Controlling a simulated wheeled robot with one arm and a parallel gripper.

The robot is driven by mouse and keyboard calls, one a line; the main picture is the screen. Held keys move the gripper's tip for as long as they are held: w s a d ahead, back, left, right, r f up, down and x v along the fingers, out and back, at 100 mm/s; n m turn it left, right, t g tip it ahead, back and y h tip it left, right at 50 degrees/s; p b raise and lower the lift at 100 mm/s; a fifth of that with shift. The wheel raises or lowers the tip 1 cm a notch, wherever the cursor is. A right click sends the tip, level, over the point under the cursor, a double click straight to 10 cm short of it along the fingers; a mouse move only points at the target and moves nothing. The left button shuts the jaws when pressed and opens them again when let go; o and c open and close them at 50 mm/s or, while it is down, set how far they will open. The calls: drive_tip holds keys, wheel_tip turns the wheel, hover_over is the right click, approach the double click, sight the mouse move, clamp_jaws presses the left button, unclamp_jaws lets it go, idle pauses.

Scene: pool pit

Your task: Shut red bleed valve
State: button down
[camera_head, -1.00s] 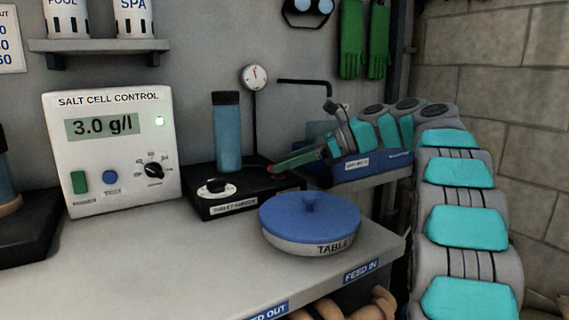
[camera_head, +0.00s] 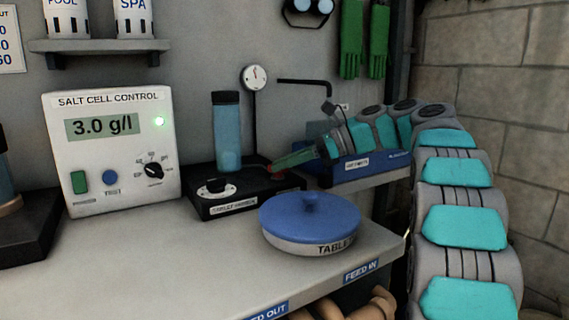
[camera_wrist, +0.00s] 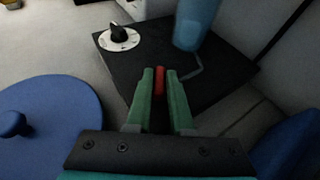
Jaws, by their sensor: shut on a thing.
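The red bleed valve shows as a small red handle (camera_wrist: 160,82) at the right end of the black feeder base (camera_head: 228,203). My gripper (camera_wrist: 160,76) has its green fingers on either side of the red handle and is shut on it. In the head view my gripper (camera_head: 278,168) reaches in from the right, and only a bit of red shows at its tip. A blue clear cylinder (camera_head: 227,135) stands on the base just behind, and it also shows in the wrist view (camera_wrist: 195,22). How far the handle is turned cannot be told.
A black knob on a white dial (camera_wrist: 119,36) sits on the base's left part. A blue-lidded tablet tub (camera_head: 310,216) stands in front, close to my gripper. A blue bin (camera_head: 368,166) lies under my wrist. The counter's front left is clear.

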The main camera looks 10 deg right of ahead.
drive_tip(key=shift+a+m+t, duration=0.1)
drive_tip(key=shift+m+t, duration=0.2)
drive_tip(key=shift+s+a+m+t+h, duration=0.1)
drive_tip(key=shift+s+m+t+h, duration=0.1)
drive_tip(key=shift+m+t+h, duration=0.4)
drive_tip(key=m+t+h, duration=0.1)
drive_tip(key=m+t, duration=0.2)
drive_tip(key=m+t+h, duration=0.1)
drive_tip(key=shift+s+a+r+h, duration=0.1)
drive_tip(key=shift+s+a+h, duration=0.05)
drive_tip(key=shift+s+h, duration=0.15)
drive_tip(key=shift+a+m+t+h, duration=0.15)
drive_tip(key=shift+m+t+h, duration=1.45)
drive_tip(key=shift+m+h, duration=1)
drive_tip(key=c, duration=0.8)
unclamp_jaws()
